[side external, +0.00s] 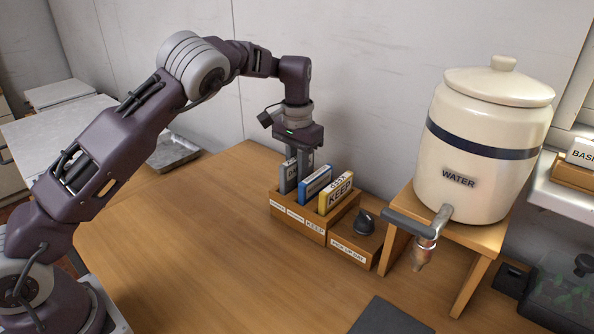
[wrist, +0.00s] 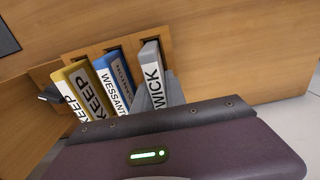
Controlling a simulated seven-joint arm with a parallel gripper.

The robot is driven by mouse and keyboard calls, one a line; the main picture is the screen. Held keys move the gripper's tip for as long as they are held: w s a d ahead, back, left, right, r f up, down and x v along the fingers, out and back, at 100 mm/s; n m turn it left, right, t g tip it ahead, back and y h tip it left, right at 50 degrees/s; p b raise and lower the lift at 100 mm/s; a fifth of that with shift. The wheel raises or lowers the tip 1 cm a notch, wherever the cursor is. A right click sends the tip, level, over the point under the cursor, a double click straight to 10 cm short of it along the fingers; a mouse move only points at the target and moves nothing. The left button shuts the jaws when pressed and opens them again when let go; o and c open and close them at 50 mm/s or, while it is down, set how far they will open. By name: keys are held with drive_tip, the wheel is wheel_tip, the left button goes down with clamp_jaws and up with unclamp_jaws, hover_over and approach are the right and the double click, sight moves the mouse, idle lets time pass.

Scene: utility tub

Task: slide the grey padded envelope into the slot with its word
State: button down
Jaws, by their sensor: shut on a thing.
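The grey padded envelope (side external: 288,178) stands upright at the left end of the wooden slotted rack (side external: 300,226). My gripper (side external: 303,163) is above the rack, pointing down, shut on the envelope's upper part. In the wrist view the grey envelope (wrist: 151,60) shows a white strip with letters ending in "WICK"; the start is hidden. Its lower edge is behind the rack wall, so I cannot tell how deep it sits.
A blue envelope (side external: 316,184) and a yellow "KEEP" envelope (side external: 337,193) stand close on the right in the rack. Right of it are a wooden box (side external: 352,243) with a black knob (side external: 364,222) and a "WATER" crock (side external: 470,175). The table's left side is clear.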

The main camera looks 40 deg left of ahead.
drive_tip(key=shift+r, duration=1.6)
drive_tip(key=shift+f, duration=1.6)
drive_tip(key=c, duration=1.3)
unclamp_jaws()
wheel_tip(320, 180, up, 7)
drive_tip(key=shift+r, duration=0.1)
